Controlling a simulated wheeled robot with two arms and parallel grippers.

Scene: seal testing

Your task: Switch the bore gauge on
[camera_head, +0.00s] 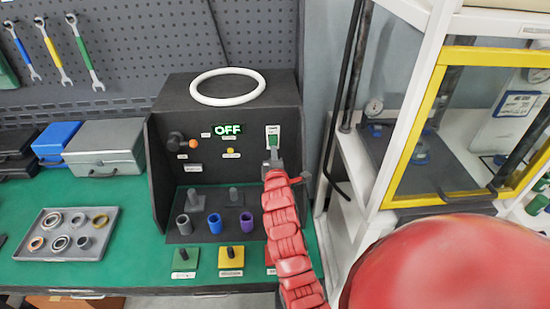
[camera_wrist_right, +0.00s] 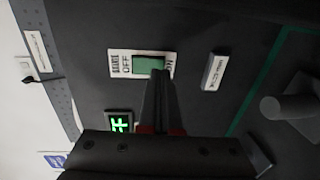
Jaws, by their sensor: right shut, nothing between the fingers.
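The bore gauge (camera_head: 173,95) is a dark box-shaped station with an open front at the back of the green bench. Its lit green display (camera_head: 227,129) reads OFF; part of it shows in the right wrist view (camera_wrist_right: 119,122). A green rocker switch (camera_head: 273,141) sits on a white plate at the panel's upper right. In the right wrist view the switch (camera_wrist_right: 149,64) lies between the OFF and ON labels. My right gripper (camera_head: 272,164) is shut and empty, its fingertips (camera_wrist_right: 158,75) at the switch's edge; I cannot tell if they touch. My left gripper is out of view.
A white ring (camera_head: 228,86) lies on top of the station. Grey, blue and purple sleeves (camera_head: 214,223) stand inside it. A grey tray (camera_head: 32,246) of rings is at left. A yellow-framed cabinet (camera_head: 428,105) stands close on the right.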

